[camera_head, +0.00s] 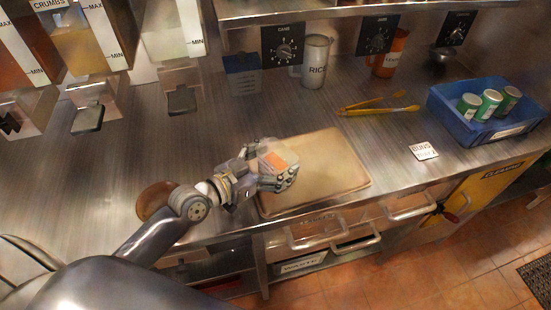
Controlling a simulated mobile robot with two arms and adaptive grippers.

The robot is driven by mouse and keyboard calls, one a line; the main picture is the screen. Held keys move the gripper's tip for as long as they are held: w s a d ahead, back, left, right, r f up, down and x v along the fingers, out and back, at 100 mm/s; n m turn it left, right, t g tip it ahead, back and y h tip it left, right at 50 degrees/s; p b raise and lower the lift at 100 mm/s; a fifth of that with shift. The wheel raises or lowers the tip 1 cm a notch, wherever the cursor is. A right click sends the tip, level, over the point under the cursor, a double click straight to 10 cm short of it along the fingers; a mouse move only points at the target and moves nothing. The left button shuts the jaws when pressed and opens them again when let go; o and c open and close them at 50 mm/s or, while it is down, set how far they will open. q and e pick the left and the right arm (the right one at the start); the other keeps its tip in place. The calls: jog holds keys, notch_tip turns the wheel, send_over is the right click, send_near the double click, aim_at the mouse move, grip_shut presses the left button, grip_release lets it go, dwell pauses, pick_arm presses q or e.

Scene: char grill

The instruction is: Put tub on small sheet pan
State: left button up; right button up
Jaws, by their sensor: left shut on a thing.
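A clear tub (279,158) with an orange patch is in the jaws of my left gripper (277,177). My left gripper is shut on it. The tub is over the left part of the small sheet pan (335,168), a flat tan rectangle on the steel counter. I cannot tell whether the tub touches the pan. The gripper hides part of the tub and the pan's left edge. My right gripper is not in view.
A brown round object (155,199) lies left of the pan. Yellow tongs (378,106), a white RICE jug (315,62), a blue bin (480,122) with green-labelled cans and a small BUNS card (423,151) stand around. The counter left of the pan is mostly clear.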

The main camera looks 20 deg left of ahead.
pick_arm(q)
jog(key=shift+f, duration=0.1)
jog(key=o, duration=1.2)
jog(key=shift+s+a, duration=0.1)
jog(key=shift+s, duration=0.15)
jog(key=b+v, duration=0.2)
jog(key=v, duration=0.9)
jog(key=shift+s+b, duration=0.2)
jog(key=shift+b, duration=0.15)
jog(key=shift+a, duration=0.1)
